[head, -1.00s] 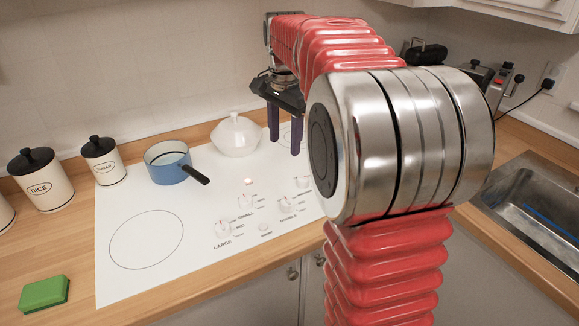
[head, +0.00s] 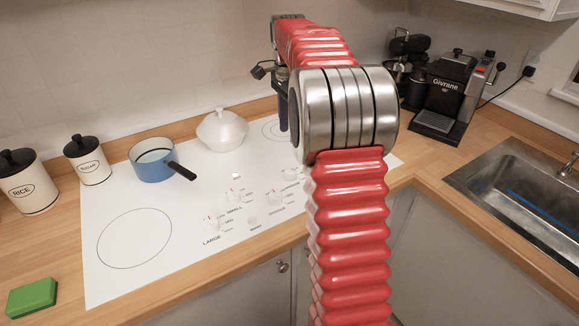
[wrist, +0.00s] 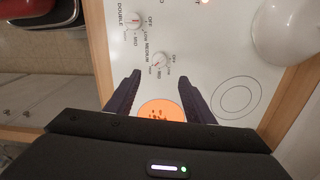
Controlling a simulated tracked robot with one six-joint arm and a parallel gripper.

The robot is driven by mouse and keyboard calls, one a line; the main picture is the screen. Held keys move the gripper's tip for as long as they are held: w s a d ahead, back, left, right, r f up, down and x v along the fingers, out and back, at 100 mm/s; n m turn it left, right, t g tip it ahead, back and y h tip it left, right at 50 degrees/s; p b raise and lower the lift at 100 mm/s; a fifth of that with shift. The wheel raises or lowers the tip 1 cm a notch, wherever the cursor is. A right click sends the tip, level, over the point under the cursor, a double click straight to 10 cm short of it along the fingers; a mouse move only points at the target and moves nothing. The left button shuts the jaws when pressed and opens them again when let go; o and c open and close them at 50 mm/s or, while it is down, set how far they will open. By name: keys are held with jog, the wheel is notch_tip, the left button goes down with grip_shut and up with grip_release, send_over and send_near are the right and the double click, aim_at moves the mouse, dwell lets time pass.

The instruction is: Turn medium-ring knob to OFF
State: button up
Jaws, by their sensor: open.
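The medium-ring knob (wrist: 158,60) is a small white dial with MEDIUM, OFF and level labels beside it in the wrist view. It lies just beyond my gripper (wrist: 161,78), whose two dark fingers are apart with nothing held between them. The knob's pointer is too small to read surely. In the head view a small knob by the arm's left edge (head: 290,174) appears to be the same one. My gripper (head: 284,116) is mostly hidden behind my arm there, with a finger above the white hob (head: 170,260).
The double knob (wrist: 133,22) is close to the medium one. An orange speckled disc (wrist: 160,110) shows between my fingers; I cannot tell whether it is a glowing ring. A white lidded pot (head: 222,132) and a blue pan (head: 153,165) stand on the hob. A coffee machine (head: 447,95) is right.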

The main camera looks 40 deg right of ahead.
aim_at(289, 169)
jog(key=f, duration=1.3)
jog(key=shift+s+f, duration=0.25)
jog(key=shift+f, duration=0.05)
jog(key=shift+c, duration=0.5)
jog(key=c, duration=0.9)
jog(key=shift+a, duration=0.15)
jog(key=shift+c, duration=0.4)
